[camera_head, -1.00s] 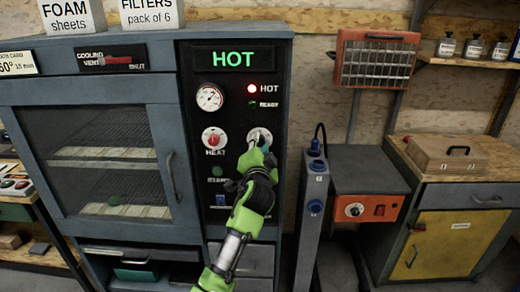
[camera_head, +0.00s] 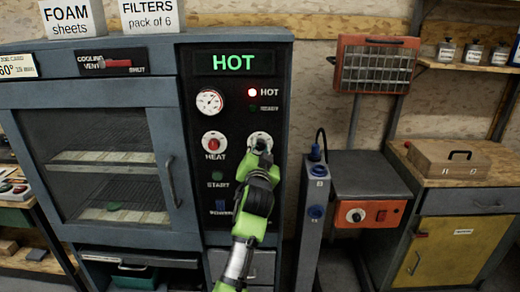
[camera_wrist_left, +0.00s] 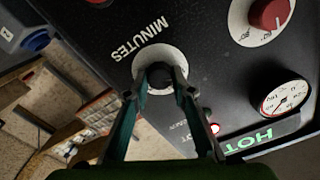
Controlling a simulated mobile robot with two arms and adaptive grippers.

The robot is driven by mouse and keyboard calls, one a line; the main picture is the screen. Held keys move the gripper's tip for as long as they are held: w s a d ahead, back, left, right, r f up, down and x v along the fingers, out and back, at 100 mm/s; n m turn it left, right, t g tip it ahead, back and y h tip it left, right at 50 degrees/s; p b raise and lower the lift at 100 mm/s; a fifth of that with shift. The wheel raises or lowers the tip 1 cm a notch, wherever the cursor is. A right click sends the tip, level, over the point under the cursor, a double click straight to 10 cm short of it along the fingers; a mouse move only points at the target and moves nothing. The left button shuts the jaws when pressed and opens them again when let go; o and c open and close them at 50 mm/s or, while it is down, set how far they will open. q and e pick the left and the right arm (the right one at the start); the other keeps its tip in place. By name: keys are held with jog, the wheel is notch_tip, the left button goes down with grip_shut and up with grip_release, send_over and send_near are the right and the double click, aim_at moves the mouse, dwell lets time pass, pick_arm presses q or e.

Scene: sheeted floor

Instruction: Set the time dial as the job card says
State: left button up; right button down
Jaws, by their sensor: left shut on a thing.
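The left gripper's fingers (camera_wrist_left: 160,82) are closed around the knob. Its pointer and most of the scale are hidden by the fingers. The job card (camera_head: 17,66) is at the left edge of the head view; it shows 60° and smaller text about 15 min. My right gripper is not in view.
The red HEAT knob (camera_head: 214,144) sits left of the time dial, with the gauge (camera_head: 209,102) above it. The green HOT display (camera_head: 233,62) and red HOT lamp (camera_head: 252,92) are lit. The oven door (camera_head: 100,165) is shut. A blue-grey post (camera_head: 315,210) stands close on the right.

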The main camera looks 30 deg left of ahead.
pick_arm(q)
jog(key=shift+f, duration=0.1)
jog(key=o, duration=1.1)
jog(key=shift+o, duration=0.2)
jog(key=shift+s+d, duration=0.1)
jog(key=shift+s, duration=0.05)
jog(key=v, duration=1.1)
jog(key=shift+s, duration=0.35)
jog(key=shift+d, duration=0.1)
